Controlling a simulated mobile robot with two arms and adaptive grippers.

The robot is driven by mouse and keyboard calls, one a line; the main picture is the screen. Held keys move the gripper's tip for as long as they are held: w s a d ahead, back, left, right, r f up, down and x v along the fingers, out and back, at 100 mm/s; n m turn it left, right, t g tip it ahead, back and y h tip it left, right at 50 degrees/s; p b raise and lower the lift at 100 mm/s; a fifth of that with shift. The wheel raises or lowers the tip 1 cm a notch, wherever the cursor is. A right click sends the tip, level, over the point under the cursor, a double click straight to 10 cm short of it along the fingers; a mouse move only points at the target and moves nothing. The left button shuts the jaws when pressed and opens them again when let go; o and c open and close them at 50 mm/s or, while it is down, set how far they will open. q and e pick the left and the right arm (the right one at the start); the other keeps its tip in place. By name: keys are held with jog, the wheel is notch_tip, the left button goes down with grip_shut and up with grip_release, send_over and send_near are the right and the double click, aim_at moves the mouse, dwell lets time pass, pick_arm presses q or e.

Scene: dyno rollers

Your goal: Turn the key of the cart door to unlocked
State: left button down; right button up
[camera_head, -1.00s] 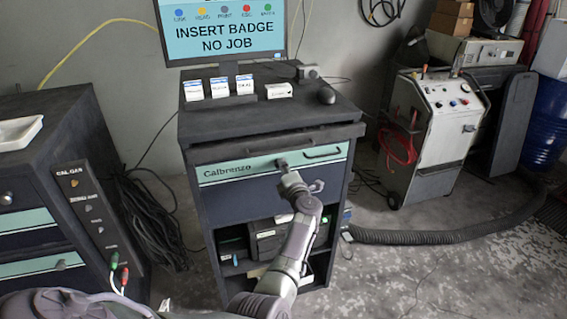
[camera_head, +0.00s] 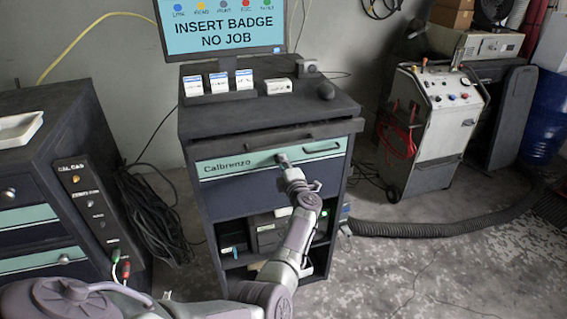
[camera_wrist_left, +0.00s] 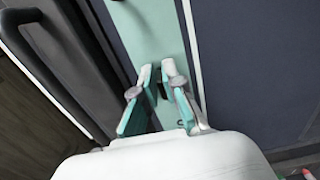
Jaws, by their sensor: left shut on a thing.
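The dark cart (camera_head: 240,195) stands in the middle of the head view, with a teal strip (camera_head: 235,166) marked "Calbrenzo" across its front. My left gripper (camera_head: 283,160) reaches up to this strip, right of the lettering. In the left wrist view, its two fingers (camera_wrist_left: 159,72) point at the teal strip (camera_wrist_left: 150,30) and are shut on a small dark piece, the key (camera_wrist_left: 161,91). The fingers hide most of the key, so I cannot tell its turn angle. My right gripper is not in view.
A dark bar handle (camera_head: 322,148) sits right of my gripper. The cart top holds small boxes (camera_head: 219,82) and a screen (camera_head: 220,28) reading "INSERT BADGE NO JOB". A dark cabinet (camera_head: 60,180) stands at left, a white machine (camera_head: 435,120) at right. A hose (camera_head: 440,230) lies on the floor.

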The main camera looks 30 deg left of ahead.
pick_arm(q)
jog(key=c, duration=1.3)
grip_release()
jog(key=shift+o, duration=0.2)
